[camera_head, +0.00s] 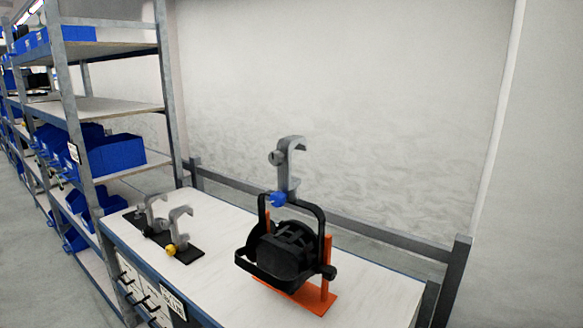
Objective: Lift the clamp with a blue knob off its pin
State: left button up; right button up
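The grey hook clamp (289,165) with a blue knob (277,200) stands upright at the top of a black par can's yoke (308,209). Its hook opens to the right, and its lower end meets the yoke bar; the pin itself cannot be made out. The black par can (283,252) sits in an orange stand (322,297) on the white bench. Neither of my grippers is in view.
Left on the white bench (369,289), a black board (189,254) carries a grey clamp with a yellow knob (170,249) and another grey clamp (152,213). Shelving with blue bins (117,155) stands at left. A grey rail (345,225) runs behind the bench.

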aim_at(281, 158)
jog(key=j+z, duration=0.1)
jog(key=z, duration=1.7)
jog(key=k+j, duration=0.3)
jog(key=j, duration=0.15)
jog(key=k+j, duration=0.6)
jog(key=j, duration=0.25)
